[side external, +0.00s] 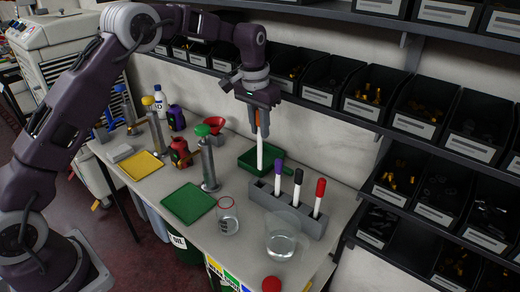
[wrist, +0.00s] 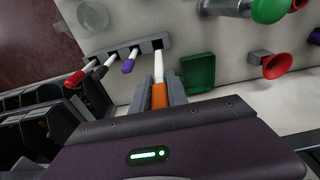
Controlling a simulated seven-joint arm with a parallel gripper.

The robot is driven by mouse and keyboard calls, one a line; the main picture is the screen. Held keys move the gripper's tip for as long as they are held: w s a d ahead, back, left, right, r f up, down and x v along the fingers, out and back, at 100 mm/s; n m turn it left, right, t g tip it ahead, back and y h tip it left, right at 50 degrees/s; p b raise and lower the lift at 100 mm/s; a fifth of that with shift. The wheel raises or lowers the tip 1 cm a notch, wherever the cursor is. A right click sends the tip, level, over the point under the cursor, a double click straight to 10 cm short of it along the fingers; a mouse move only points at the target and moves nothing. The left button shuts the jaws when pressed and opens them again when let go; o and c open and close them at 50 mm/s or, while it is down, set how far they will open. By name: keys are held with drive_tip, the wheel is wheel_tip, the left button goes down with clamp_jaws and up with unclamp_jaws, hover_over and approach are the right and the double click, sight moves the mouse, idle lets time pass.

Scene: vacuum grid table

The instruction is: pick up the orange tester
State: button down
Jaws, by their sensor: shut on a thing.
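The orange tester (side external: 259,145) is a white stick with an orange top, hanging upright from my gripper (side external: 258,117). My gripper is shut on its orange top, which also shows between the fingers in the wrist view (wrist: 159,92). The tester is above the table, near a grey rack (side external: 262,198). The rack holds a purple-capped (side external: 278,175), a black-capped (side external: 297,188) and a red-capped marker (side external: 318,198). The wrist view shows an empty square slot (wrist: 157,43) at the rack's end, close to the tester's white end. I cannot tell exactly how far apart they are.
A green tray (side external: 248,163) lies behind the tester. A beaker of clear liquid (side external: 283,240) and a smaller glass (side external: 228,217) stand in front of the rack. A green-topped metal stand (side external: 207,165) is to the left. Shelves of black bins (side external: 368,97) line the wall.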

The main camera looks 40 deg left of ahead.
drive_tip(key=r, duration=0.5)
drive_tip(key=shift+s+r, duration=0.15)
drive_tip(key=shift+s, duration=0.15)
drive_tip(key=s, duration=1.7)
drive_tip(key=shift+s, duration=0.25)
drive_tip(key=w+f, duration=0.1)
drive_tip(key=f, duration=0.7)
drive_tip(key=w+f, duration=0.2)
drive_tip(key=f, duration=0.7)
drive_tip(key=shift+w+f, duration=0.25)
drive_tip(key=shift+w, duration=0.05)
wheel_tip(320, 180, up, 16)
idle(0.7)
drive_tip(key=shift+f, duration=0.1)
idle(1.8)
